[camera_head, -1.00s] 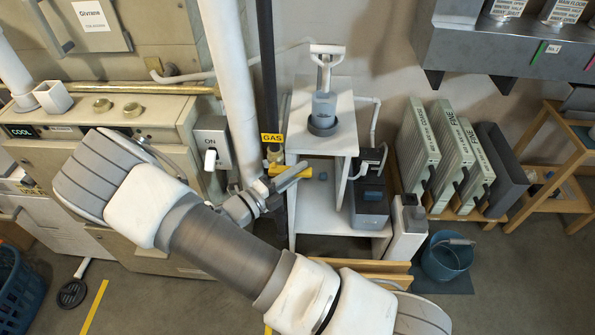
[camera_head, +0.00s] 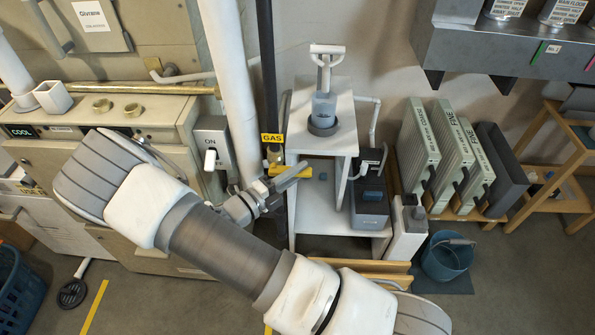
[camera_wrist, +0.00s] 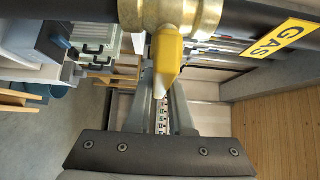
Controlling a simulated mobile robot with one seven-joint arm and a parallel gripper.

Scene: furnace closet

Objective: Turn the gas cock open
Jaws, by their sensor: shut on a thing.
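The gas cock is a brass valve (camera_head: 276,154) on the dark vertical pipe, under a yellow GAS label (camera_head: 271,138). In the wrist view, the brass body (camera_wrist: 176,16) fills the top middle and the yellow handle (camera_wrist: 168,58) points down between the two fingers of my gripper (camera_wrist: 164,88). The fingers are shut on the handle.
A white pipe (camera_head: 228,75) and an ON switch box (camera_head: 213,143) stand just left of the cock. A white stand (camera_head: 340,105) is close on the right. Grey filters (camera_head: 417,150) and a blue bucket (camera_head: 445,260) are farther right.

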